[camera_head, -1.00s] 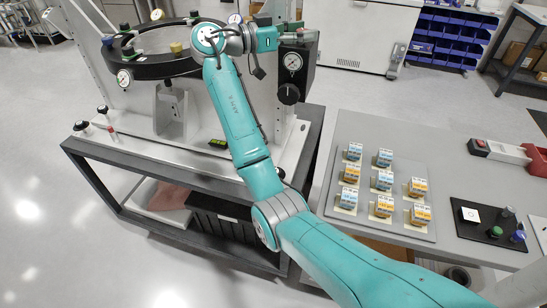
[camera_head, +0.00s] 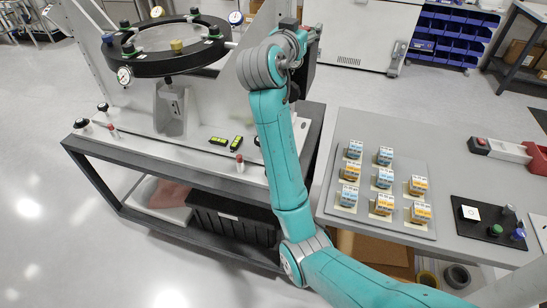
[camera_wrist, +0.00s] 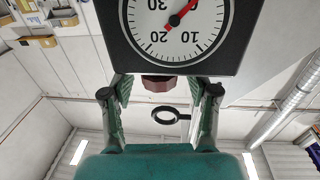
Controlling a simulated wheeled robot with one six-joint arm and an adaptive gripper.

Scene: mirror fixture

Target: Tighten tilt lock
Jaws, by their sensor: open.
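In the wrist view, my gripper (camera_wrist: 159,88) has its two fingers apart, one on each side of a dark red knob (camera_wrist: 163,82) under a black box. I cannot tell whether either fingertip touches the knob. The box carries a white dial gauge (camera_wrist: 177,22) with a red pointer. In the head view, my wrist is at the upper right of the mirror fixture, and my arm hides most of the box; my fingertips are not clear there. The fixture's black ring (camera_head: 149,68) holds a round mirror (camera_head: 165,37). No label shows which part is the tilt lock.
The fixture stands on a dark-edged cart (camera_head: 185,161). Small upright handles, including a red-topped one (camera_head: 239,162), and two yellow-green levels (camera_head: 227,141) are on it.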

